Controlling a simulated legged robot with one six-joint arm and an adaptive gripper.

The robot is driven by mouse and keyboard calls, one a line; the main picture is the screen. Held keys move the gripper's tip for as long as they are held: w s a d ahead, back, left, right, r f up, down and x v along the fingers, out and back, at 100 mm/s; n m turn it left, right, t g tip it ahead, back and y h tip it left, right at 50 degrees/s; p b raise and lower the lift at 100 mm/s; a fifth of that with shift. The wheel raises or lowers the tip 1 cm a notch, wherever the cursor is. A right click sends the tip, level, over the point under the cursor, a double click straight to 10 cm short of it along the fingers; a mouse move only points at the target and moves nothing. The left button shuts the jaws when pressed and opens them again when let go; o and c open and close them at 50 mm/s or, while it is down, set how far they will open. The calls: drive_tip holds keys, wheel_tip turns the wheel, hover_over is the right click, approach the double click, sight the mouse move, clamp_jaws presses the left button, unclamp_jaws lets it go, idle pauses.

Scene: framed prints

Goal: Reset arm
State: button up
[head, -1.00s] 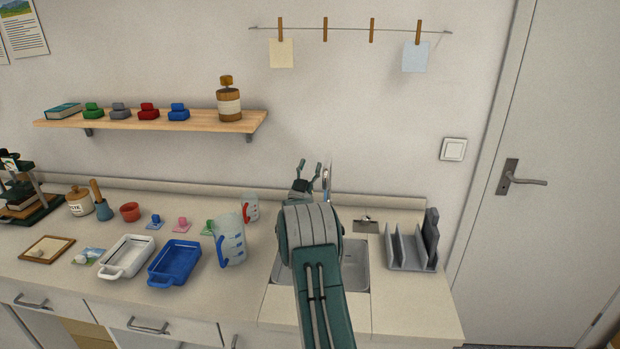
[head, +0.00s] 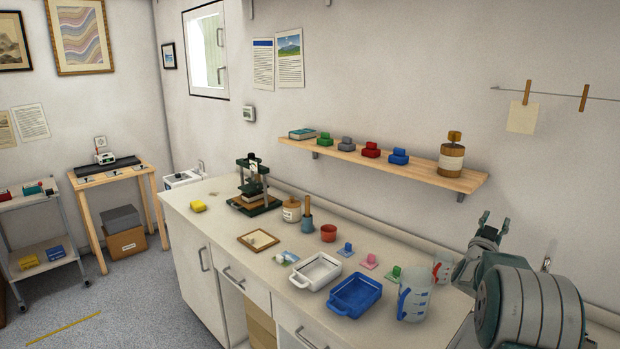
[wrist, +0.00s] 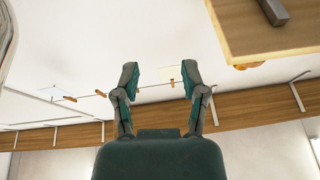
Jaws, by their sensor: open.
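My gripper (head: 493,227) is open and empty in the head view, at the right, raised above the counter near the wall. My arm's large rounded link fills the lower right corner there. In the wrist view my gripper (wrist: 160,98) shows two spread fingers with nothing between them. Behind the fingers are pale wall or ceiling, a brown wooden band and a line with clips.
The counter (head: 225,222) holds a white tray (head: 300,283), a blue tray (head: 340,311), a measuring jug (head: 416,292), a red cup (head: 328,233) and a small press (head: 252,200). A wooden shelf (head: 470,184) with stamps and a bottle hangs above. Floor at left is mostly clear.

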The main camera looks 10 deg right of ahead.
drive_tip(key=a+r+n+t+y, duration=0.1)
drive_tip(key=a+r+n+y, duration=0.15)
drive_tip(key=a, duration=0.35)
drive_tip(key=a+r+n+y, duration=0.1)
drive_tip(key=a+r+y, duration=0.1)
drive_tip(key=a+y, duration=0.3)
drive_tip(key=s+a+n+g+y, duration=0.25)
drive_tip(key=s+a+y, duration=0.4)
drive_tip(key=a, duration=0.85)
drive_tip(key=s+a+f+n+g, duration=0.1)
drive_tip(key=s+a+f+g, duration=0.1)
drive_tip(key=s, duration=0.8)
drive_tip(key=s+a+f+n+g+y, duration=0.1)
drive_tip(key=s+a+f+n+g, duration=0.1)
drive_tip(key=s+a, duration=0.5)
drive_tip(key=s+a+f+n+g+y, duration=0.1)
drive_tip(key=s+a+f+g, duration=0.2)
drive_tip(key=s, duration=1.2)
wheel_tip(320, 180, down, 2)
drive_tip(key=shift+s+a+f+n+g, duration=0.25)
drive_tip(key=shift+a+n+g, duration=0.1)
drive_tip(key=shift+a, duration=0.7)
